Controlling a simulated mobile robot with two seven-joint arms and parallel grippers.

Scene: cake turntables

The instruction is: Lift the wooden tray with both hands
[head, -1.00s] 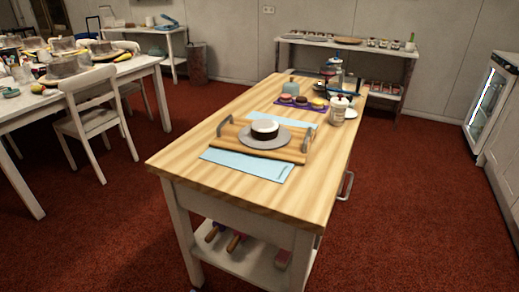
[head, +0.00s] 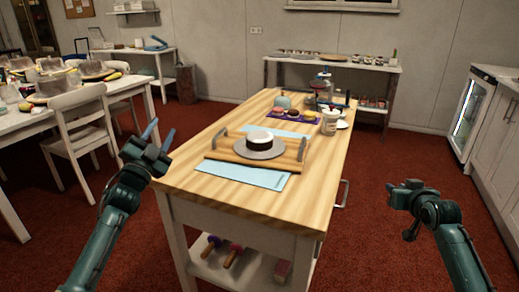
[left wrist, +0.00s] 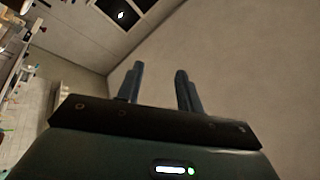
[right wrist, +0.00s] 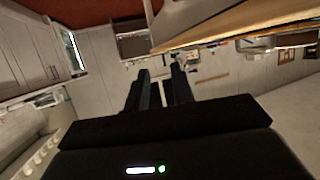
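The wooden tray (head: 225,156) lies flat on the wooden-topped table in the head view. It has a grey upright handle at each end, the left one (head: 220,138) and the right one (head: 301,150). A grey round stand (head: 273,153) with a dark-sided, white-topped cake (head: 259,139) sits on the tray. My left gripper (head: 160,130) is open and empty, left of the table and apart from the tray. My right gripper (head: 398,198) is right of the table, apart from the tray; its fingers show a gap and nothing between them in the right wrist view (right wrist: 160,82).
A light-blue mat (head: 245,175) lies partly under the tray. Behind the tray are a purple mat with small cakes (head: 291,114) and a white jar (head: 329,122). A chair (head: 80,130) and a white table stand left. A fridge (head: 468,110) is at right.

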